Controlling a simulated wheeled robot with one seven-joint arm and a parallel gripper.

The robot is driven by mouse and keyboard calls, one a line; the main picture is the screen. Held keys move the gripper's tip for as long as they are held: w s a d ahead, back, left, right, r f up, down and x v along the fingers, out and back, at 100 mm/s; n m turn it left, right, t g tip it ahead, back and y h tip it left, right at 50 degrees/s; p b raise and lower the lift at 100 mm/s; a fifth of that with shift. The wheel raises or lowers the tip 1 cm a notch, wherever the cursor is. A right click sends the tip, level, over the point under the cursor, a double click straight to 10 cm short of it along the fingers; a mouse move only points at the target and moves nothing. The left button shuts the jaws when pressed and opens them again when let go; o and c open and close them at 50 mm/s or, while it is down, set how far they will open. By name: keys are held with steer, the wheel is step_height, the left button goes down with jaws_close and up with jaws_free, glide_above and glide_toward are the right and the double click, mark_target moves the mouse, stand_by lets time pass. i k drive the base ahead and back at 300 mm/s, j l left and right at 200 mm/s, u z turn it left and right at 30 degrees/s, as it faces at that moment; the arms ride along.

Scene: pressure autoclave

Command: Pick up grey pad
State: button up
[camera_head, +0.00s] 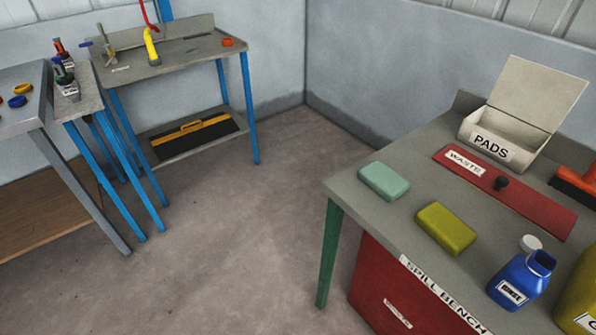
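No plainly grey pad shows. A pale grey-green pad (384,181) lies flat near the left corner of the bench marked SPILL BENCH (404,206). An olive-yellow pad (446,228) lies to its right and nearer to me. A cream box labelled PADS (490,147) stands at the back of the bench with its lid raised; its contents are hidden from this angle. My gripper is not in view.
A red WASTE panel (530,203) with a black knob lies behind the pads. A blue bottle (522,281) stands at the front right beside a yellow container (583,300). Another bench (186,52) stands at the back left. Open floor (240,220) lies between.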

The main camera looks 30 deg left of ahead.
mark_target(386, 184)
steer(key=u, duration=0.65)
steer(key=i+j+z, duration=0.15)
steer(key=j+z, duration=0.15)
steer(key=z, duration=0.15)
steer(key=i+j+z, duration=0.1)
steer(key=j+z, duration=0.3)
steer(key=i+j+z, duration=0.25)
steer(key=j, duration=0.85)
steer(key=j+z, duration=0.2)
steer(key=j, duration=2.75)
steer(key=i+l, duration=0.1)
steer(key=l, duration=0.3)
